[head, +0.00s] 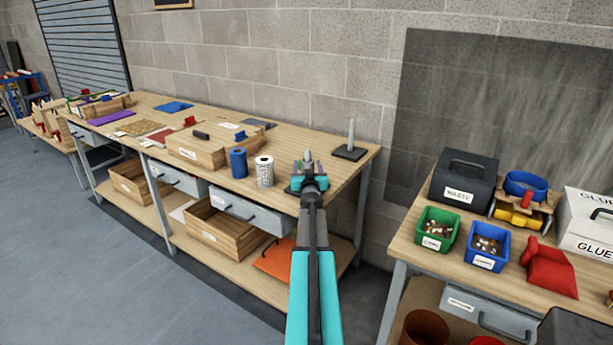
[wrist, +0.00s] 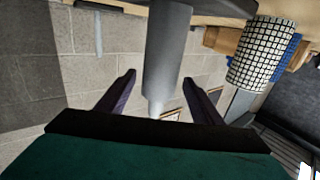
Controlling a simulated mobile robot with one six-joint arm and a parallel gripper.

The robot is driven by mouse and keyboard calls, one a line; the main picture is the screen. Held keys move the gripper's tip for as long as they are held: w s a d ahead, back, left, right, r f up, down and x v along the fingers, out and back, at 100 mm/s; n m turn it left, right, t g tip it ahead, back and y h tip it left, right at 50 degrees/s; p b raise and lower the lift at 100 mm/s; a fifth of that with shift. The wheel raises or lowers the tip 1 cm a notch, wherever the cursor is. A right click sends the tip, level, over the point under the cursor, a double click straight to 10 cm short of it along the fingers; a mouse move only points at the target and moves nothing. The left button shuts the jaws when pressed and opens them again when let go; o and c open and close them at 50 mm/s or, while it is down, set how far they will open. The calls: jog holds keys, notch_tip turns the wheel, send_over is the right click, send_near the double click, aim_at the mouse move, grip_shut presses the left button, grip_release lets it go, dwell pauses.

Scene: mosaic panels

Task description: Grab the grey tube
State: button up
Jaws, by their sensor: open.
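The grey tube (wrist: 168,55) stands large in the wrist view, a smooth cylinder narrowing to a pale nozzle. The two dark fingers of my gripper (wrist: 158,92) are open, one on each side of the nozzle end, with gaps visible on both sides. In the head view my gripper (head: 308,172) is over the front right of the long workbench. Only a small grey tip of the tube (head: 308,155) shows there, between the fingers; my gripper hides the rest.
A white patterned roll (head: 265,172) and a blue roll (head: 238,163) stand left of my gripper on the workbench (head: 330,142). A grey spike on a black base (head: 349,153) stands behind right. A second bench with bins (head: 437,229) is at right.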

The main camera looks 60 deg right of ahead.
jog(key=shift+p+x, duration=0.85)
jog(key=shift+x, duration=1.7)
jog(key=c, duration=1.1)
